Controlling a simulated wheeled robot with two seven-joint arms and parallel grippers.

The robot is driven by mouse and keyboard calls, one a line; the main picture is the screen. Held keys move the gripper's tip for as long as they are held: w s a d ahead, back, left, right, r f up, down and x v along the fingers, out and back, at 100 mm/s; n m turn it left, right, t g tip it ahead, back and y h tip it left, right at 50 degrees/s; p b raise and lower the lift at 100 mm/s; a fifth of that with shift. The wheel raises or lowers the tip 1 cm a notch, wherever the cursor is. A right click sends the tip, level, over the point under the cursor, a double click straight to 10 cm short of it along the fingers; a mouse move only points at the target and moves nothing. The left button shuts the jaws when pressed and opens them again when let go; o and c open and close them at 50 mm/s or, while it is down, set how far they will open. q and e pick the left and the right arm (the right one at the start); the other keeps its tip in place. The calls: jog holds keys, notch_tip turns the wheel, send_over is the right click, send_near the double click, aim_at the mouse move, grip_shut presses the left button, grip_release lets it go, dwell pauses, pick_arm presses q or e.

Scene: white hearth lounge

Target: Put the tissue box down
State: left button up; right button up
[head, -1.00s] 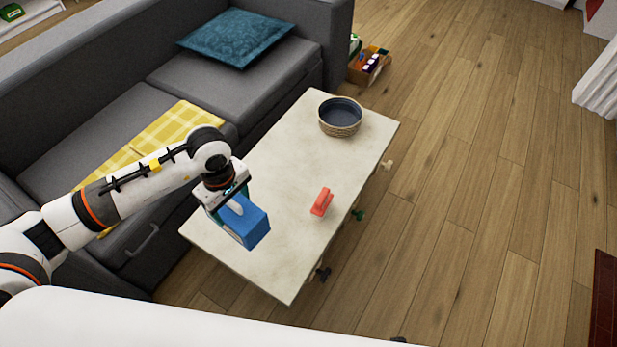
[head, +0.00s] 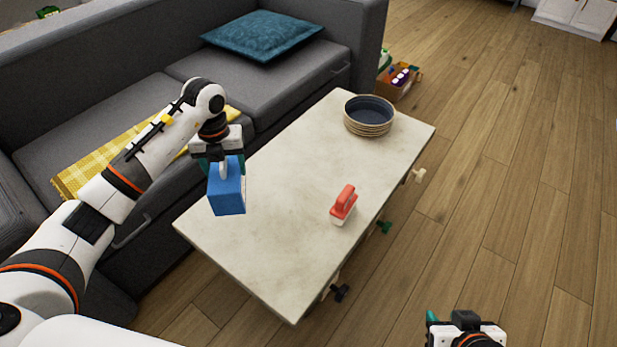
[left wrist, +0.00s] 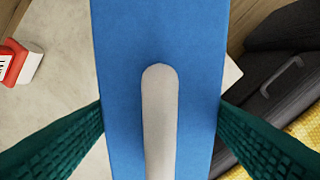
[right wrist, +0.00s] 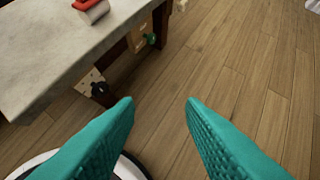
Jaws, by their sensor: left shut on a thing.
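The tissue box is a blue box (head: 227,190) with a pale tissue sticking out of its top. My left gripper (head: 221,165) is shut on it and holds it over the near left part of the pale coffee table (head: 280,215). I cannot tell for sure whether its underside touches the table. In the left wrist view the blue box (left wrist: 205,60) fills the middle between the two green fingers. My right gripper (right wrist: 160,105) is open and empty, above the wooden floor beside the table; its wrist shows at the bottom right of the head view.
A red and white object (head: 343,205) stands near the table's right edge. A round dark bowl-like stack (head: 369,115) sits at the far end. The middle of the tabletop is clear. A grey sofa (head: 150,115) runs along the left, with a yellow checked cloth (head: 95,172).

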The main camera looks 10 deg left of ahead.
pick_arm(q)
notch_tip(320, 180, down, 5)
jog(key=shift+f+b, duration=0.2)
jog(key=shift+b, duration=0.55)
notch_tip(320, 180, down, 4)
jog(key=shift+f+b, duration=0.25)
jog(key=shift+b, duration=0.45)
pick_arm(e)
jog(key=w+a+r+t+y, duration=0.2)
jog(key=w+a+r+t, duration=0.1)
jog(key=w+r+t, duration=0.4)
jog(key=shift+w+a+r+t, duration=0.25)
jog(key=shift+w+r+t, duration=0.15)
jog(key=shift+r, duration=0.4)
pick_arm(q)
jog(key=shift+f, duration=0.15)
pick_arm(e)
jog(key=shift+r, duration=0.1)
pick_arm(q)
jog(key=o, duration=1)
jog(key=shift+o, duration=0.2)
